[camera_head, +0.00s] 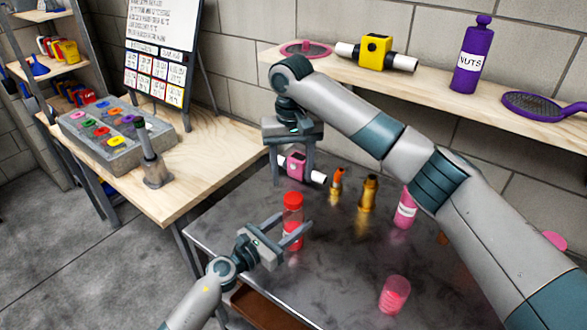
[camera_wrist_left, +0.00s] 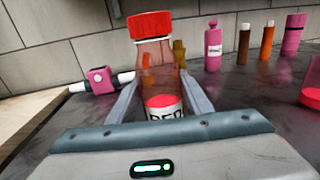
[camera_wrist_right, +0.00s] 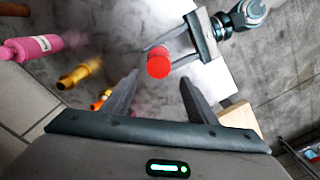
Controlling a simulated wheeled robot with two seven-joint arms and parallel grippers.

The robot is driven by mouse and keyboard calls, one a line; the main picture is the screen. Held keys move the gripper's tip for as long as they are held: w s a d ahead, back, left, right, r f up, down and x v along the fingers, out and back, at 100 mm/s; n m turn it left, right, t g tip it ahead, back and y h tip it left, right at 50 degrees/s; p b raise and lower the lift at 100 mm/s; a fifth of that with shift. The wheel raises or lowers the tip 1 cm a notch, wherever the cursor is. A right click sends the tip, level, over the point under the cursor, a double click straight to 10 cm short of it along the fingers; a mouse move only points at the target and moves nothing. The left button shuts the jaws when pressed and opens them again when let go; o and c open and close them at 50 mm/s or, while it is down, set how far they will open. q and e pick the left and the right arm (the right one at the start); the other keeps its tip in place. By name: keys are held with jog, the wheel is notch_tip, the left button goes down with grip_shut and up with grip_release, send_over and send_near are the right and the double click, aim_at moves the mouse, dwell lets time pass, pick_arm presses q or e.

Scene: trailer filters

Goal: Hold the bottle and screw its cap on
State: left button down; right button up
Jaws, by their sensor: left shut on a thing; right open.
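A clear bottle (camera_head: 292,222) with red contents stands upright at the left part of the grey table. It shows large in the left wrist view (camera_wrist_left: 158,75), with a partly hidden label. A red cap (camera_head: 293,198) sits on top of its neck; I cannot tell how tight it is. The cap also shows in the left wrist view (camera_wrist_left: 151,25) and right wrist view (camera_wrist_right: 159,66). My left gripper (camera_head: 292,229) is shut on the bottle's body, one finger each side. My right gripper (camera_head: 292,176) is open and empty, pointing down, apart from the cap.
A pink-and-white item (camera_head: 297,167), an orange bottle (camera_head: 337,181), a golden bottle (camera_head: 367,194) and a pink bottle (camera_head: 405,209) stand behind. A pink cup (camera_head: 395,294) is at front right. A wooden shelf (camera_head: 430,84) runs along the wall behind my right arm.

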aim_at(294, 198)
jog(key=n, duration=0.7)
jog(key=shift+d+r+n, duration=0.1)
jog(key=shift+r+n, duration=0.2)
jog(key=shift+r, duration=0.05)
jog(key=n, duration=0.5)
jog(key=shift+s+d+r+n, duration=0.1)
jog(key=shift+r+n, duration=0.05)
jog(key=shift+n, duration=0.15)
jog(key=shift+f, duration=4)
jog(key=c, duration=1.1)
